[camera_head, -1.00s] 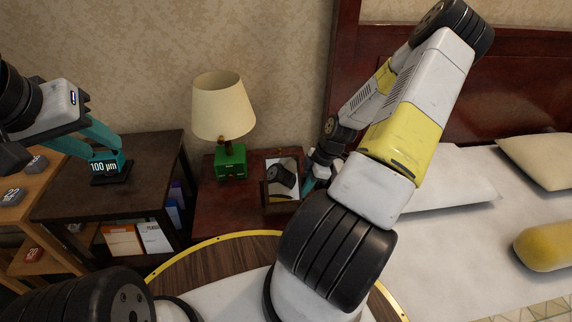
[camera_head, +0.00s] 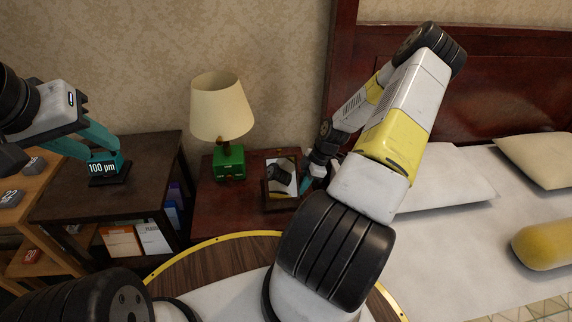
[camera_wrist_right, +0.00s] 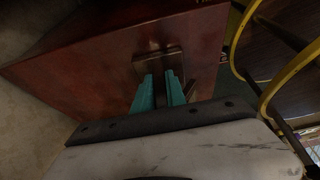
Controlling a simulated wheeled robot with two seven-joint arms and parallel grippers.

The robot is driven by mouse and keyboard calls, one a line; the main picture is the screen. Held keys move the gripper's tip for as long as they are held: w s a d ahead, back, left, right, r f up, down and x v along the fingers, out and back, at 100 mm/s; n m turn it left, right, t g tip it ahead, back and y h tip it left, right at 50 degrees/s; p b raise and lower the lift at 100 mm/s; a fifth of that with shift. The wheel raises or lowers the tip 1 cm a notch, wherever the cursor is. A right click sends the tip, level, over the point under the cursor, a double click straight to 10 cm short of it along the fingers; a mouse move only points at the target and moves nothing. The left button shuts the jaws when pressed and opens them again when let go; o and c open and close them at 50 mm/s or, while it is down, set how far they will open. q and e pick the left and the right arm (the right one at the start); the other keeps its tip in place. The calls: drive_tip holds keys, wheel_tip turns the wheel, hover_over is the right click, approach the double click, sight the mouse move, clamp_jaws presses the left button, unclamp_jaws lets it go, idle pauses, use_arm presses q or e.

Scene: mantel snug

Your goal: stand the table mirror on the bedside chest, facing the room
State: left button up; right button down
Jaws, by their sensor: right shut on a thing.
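The table mirror (camera_head: 281,180), in a dark wooden frame, is at the front right of the reddish-brown bedside chest (camera_head: 222,215). It looks upright, with its glass towards my head camera and my arm reflected in it. My right gripper (camera_head: 307,184) is shut on its right side. In the right wrist view the teal fingers (camera_wrist_right: 160,88) close on the mirror's dark frame (camera_wrist_right: 158,62) above the red-brown chest top. I cannot tell whether the base touches the chest.
A green-based lamp (camera_head: 229,163) stands on the chest, left of the mirror. The bed (camera_head: 440,240) lies to the right, and a yellow-rimmed round wooden top (camera_head: 215,258) is in front.

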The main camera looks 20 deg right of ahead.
drive_tip(key=c, duration=1.4)
unclamp_jaws()
drive_tip(key=shift+o, duration=0.2)
drive_tip(key=shift+r, duration=0.1)
drive_tip(key=v, duration=1.2)
drive_tip(key=a+r+m+h, duration=0.2)
drive_tip(key=a+r, duration=0.3)
drive_tip(key=r, duration=0.5)
drive_tip(key=s+a+r+m+t, duration=0.2)
drive_tip(key=s+a+r+m, duration=0.4)
drive_tip(key=r, duration=0.5)
drive_tip(key=s+a+r+m+t, duration=0.3)
drive_tip(key=s+a+r+m, duration=0.3)
drive_tip(key=s+a+r, duration=0.4)
drive_tip(key=shift+s+r+m, duration=0.3)
drive_tip(key=shift+s+r, duration=0.1)
drive_tip(key=shift+r, duration=0.75)
